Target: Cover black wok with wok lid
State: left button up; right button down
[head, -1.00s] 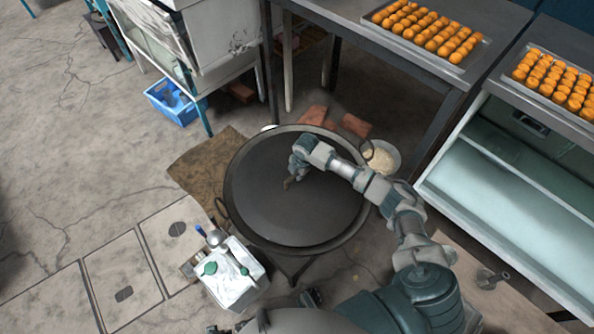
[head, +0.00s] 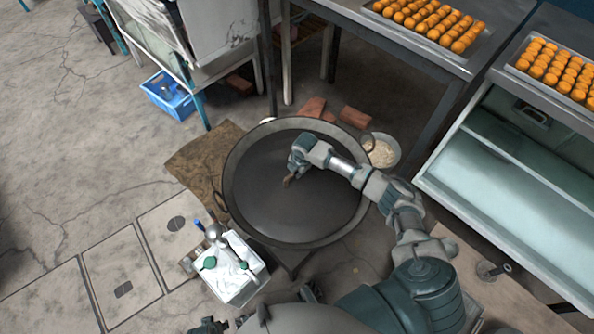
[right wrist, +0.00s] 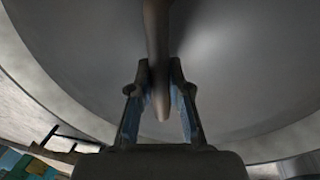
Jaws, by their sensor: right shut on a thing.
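My right gripper (head: 289,180) is above the lid's middle. In the right wrist view, my right gripper (right wrist: 160,95) is shut on the lid's dark upright handle (right wrist: 157,40), with the grey lid (right wrist: 80,60) filling the background. My left gripper does not show clearly.
A white container with bottles (head: 238,275) stands close at the wok's lower left. A bowl of pale food (head: 382,152) and bricks (head: 355,117) lie beyond the wok. Metal tables with trays of orange balls (head: 428,25) are at the right. Floor at the left is mostly clear.

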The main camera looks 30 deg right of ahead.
jog(key=shift+f, duration=0.1)
jog(key=c, duration=1.1)
grip_release()
jog(key=shift+o, duration=0.3)
jog(key=shift+f, duration=0.1)
notch_tip(320, 180, up, 12)
jog(key=s, duration=0.2)
jog(key=shift+d, duration=0.35)
jog(key=shift+s+f, duration=0.1)
jog(key=shift+f, duration=0.05)
